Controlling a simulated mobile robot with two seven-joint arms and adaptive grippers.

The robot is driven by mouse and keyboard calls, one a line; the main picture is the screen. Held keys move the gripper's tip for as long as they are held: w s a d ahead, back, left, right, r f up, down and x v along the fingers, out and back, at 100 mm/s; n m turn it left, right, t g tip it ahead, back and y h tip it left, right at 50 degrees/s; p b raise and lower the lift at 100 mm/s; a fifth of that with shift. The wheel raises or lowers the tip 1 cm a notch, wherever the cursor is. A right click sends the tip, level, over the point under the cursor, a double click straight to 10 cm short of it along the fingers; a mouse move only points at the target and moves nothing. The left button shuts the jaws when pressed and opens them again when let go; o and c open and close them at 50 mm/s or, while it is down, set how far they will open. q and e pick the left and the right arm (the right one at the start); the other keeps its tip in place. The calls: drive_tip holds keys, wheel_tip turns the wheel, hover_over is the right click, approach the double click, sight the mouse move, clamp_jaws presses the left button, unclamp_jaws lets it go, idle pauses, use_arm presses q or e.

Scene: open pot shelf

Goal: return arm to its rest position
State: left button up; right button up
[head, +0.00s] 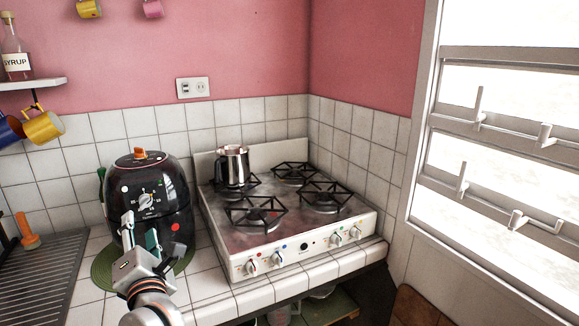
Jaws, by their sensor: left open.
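My left gripper (140,240) is in the lower left of the head view, in front of the black air fryer (150,190). It is open, and I see nothing held in it. Its fingers point up and overlap the front of the air fryer in the picture; I cannot tell whether they touch it. My left arm comes in from the bottom edge. My right gripper is not in view.
A white stove (310,247) with several burners stands right of the air fryer, with a metal pot (233,165) on its back left burner. The air fryer sits on a green mat (101,272). A dish rack (38,275) lies at far left. The window (505,130) is at right.

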use_arm(q)
drive_tip(key=s+d+f+m+t+h, duration=0.2)
drive_tip(key=s+d+f+m+h, duration=0.2)
drive_tip(key=d+f+m+h, duration=0.65)
drive_tip(key=s+d+f+m+t+h, duration=0.25)
drive_tip(key=d+f+m, duration=0.4)
drive_tip(key=m, duration=0.95)
drive_tip(key=s+f+m+g, duration=0.2)
drive_tip(key=s+f, duration=0.3)
drive_tip(key=f, duration=0.4)
drive_tip(key=s+a+f+m+g, duration=0.1)
drive_tip(key=s+f+m+g, duration=0.2)
drive_tip(key=s+f, duration=0.3)
drive_tip(key=s+a+f+m+g, duration=0.1)
drive_tip(key=s+f+m+g, duration=0.2)
drive_tip(key=f, duration=1)
drive_tip(key=s+g, duration=0.2)
drive_tip(key=shift+s+f, duration=0.35)
drive_tip(key=shift+f, duration=0.05)
